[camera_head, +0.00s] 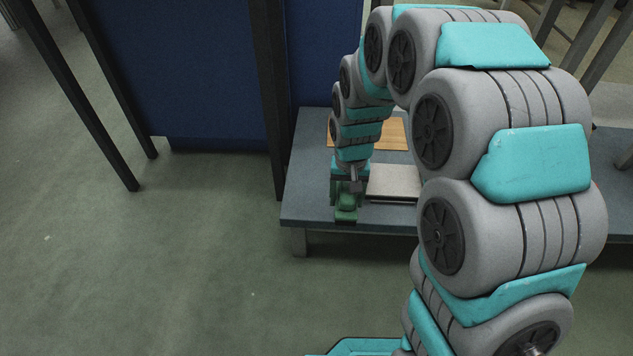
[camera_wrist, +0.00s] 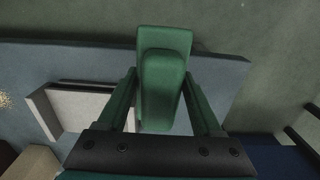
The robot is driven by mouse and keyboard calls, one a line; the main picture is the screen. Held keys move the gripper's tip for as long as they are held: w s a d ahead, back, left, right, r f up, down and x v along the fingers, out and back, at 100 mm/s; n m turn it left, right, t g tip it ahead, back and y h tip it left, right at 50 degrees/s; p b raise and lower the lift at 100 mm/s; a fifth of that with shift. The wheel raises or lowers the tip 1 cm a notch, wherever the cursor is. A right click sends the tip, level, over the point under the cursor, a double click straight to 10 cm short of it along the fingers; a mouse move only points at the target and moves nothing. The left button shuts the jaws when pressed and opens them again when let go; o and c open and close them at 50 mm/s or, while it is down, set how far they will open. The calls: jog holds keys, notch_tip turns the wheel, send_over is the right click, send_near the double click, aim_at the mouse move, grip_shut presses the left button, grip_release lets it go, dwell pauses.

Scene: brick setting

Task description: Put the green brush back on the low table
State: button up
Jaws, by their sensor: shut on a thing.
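The green brush (camera_head: 346,203) is at the tip of my gripper (camera_head: 347,190), over the front left part of the low table (camera_head: 305,180). In the wrist view the brush (camera_wrist: 163,70) lies between the two green fingers of my gripper (camera_wrist: 163,95), which are shut on it. The grey-blue top of the low table (camera_wrist: 215,80) is below the brush there. I cannot tell whether the brush touches the tabletop. Part of the brush is hidden by the gripper.
A pale flat box-like thing (camera_head: 394,181) lies on the table just right of the brush; it also shows in the wrist view (camera_wrist: 75,112). A wooden board (camera_head: 393,133) lies farther back. A dark blue panel (camera_head: 200,70) and dark posts (camera_head: 268,90) stand to the left.

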jog(key=w+a, duration=0.2)
jog(key=w, duration=0.2)
jog(key=w+a, duration=0.3)
jog(key=w+a+f+b, duration=0.1)
jog(key=w+a, duration=0.1)
jog(key=w, duration=0.2)
jog(key=shift+w+a+f, duration=0.1)
jog(key=shift+w+a, duration=0.25)
jog(key=shift+f+b, duration=0.4)
jog(key=shift+f, duration=1.35)
jog(key=shift+f, duration=0.1)
jog(key=o, duration=1.3)
